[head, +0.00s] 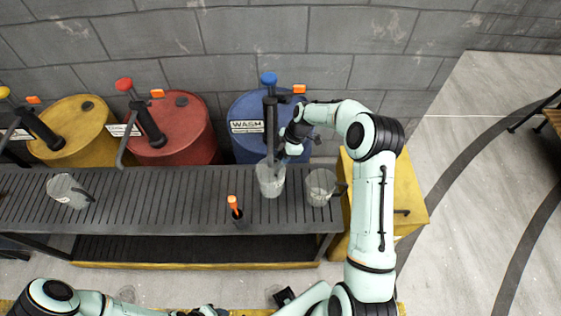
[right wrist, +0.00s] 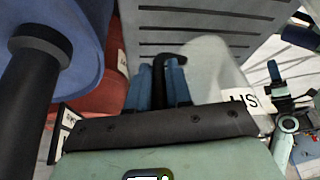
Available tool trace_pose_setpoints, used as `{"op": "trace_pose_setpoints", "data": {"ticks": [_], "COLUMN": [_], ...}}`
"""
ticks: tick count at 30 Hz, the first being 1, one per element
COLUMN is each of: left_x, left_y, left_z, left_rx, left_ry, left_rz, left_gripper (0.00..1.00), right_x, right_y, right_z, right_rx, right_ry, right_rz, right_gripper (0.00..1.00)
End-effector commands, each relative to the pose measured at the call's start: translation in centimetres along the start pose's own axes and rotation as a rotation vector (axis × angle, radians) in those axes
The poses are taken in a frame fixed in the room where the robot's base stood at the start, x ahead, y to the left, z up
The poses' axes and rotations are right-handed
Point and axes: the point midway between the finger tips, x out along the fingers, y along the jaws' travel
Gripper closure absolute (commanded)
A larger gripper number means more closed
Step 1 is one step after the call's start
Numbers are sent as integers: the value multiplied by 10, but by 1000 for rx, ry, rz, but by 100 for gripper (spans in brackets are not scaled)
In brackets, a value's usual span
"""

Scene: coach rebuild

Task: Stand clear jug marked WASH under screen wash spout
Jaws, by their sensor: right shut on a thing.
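The blue drum (head: 243,107) has a WASH label and a hand pump with a blue knob. Its dark spout (head: 270,130) reaches down over the grated bench. A clear jug (head: 270,181) is at the bench below the spout's lower end; whether its base touches the grating is hard to tell. My right gripper (head: 288,152) is shut on its handle. In the right wrist view, the blue fingers (right wrist: 158,92) close around the black handle, and the jug (right wrist: 215,72) shows part of a lettered label. My left arm lies along the bottom edge; its fingers are unclear.
A second clear jug (head: 320,188) stands close to the right, and a third (head: 67,190) is at the far left. An orange-topped item (head: 235,207) is at the bench front. Red (head: 183,130) and yellow (head: 78,135) drums stand left. The bench middle is clear.

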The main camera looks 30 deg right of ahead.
Motion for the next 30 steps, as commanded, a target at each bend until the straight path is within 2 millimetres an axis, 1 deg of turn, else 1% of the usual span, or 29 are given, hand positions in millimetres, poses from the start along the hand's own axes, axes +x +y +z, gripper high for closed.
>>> {"op": "trace_pose_setpoints", "data": {"ticks": [3, 6, 14, 18, 19, 20, 21, 30], "left_x": [-4, -6, -5, -1, -2, -2, -2, -4], "left_y": [2, 3, 3, 0, 1, 1, 1, 2], "left_z": [-2, -3, -2, 0, -1, -1, -1, -2], "left_rx": [1, 1, 1, 0, 0, 0, 0, 1], "left_ry": [2, 4, 3, 0, 1, 1, 1, 3], "left_rz": [1, 1, 1, 0, 0, 0, 0, 1], "left_gripper": [57, 57, 57, 57, 57, 57, 57, 57], "right_x": [16, 26, 28, 32, 31, 31, 31, 29], "right_y": [0, 0, 0, 0, 0, 0, 0, 0], "right_z": [6, 11, 12, 14, 14, 14, 14, 12], "right_rx": [3, 1, 1, 2, 2, 1, 1, 1], "right_ry": [2, 1, 0, 1, 0, 0, 0, 0], "right_rz": [-4, -2, 0, -1, -1, -1, -1, 0], "right_gripper": [100, 100, 100, 100, 71, 61, 55, 55]}}
